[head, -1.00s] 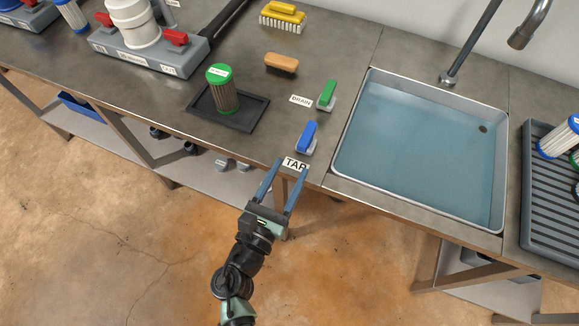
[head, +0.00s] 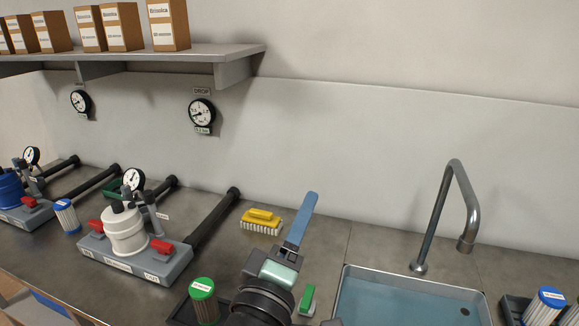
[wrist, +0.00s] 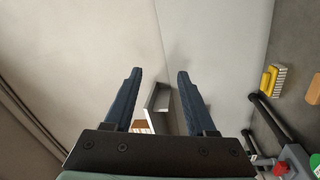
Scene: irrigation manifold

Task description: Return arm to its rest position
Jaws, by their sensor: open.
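My gripper (head: 304,212) is raised above the worktop in the head view, with its fingers pointing up toward the back wall. Only one blue finger shows clearly there; the other is hidden. In the wrist view both fingers of my gripper (wrist: 160,78) stand apart with nothing between them. The gripper is open and empty, and touches nothing that I can see.
A yellow brush (head: 261,221), white filter housing (head: 124,230), sink (head: 400,282) and tap (head: 467,210) stand around. A shelf (head: 150,60) with boxes hangs at upper left.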

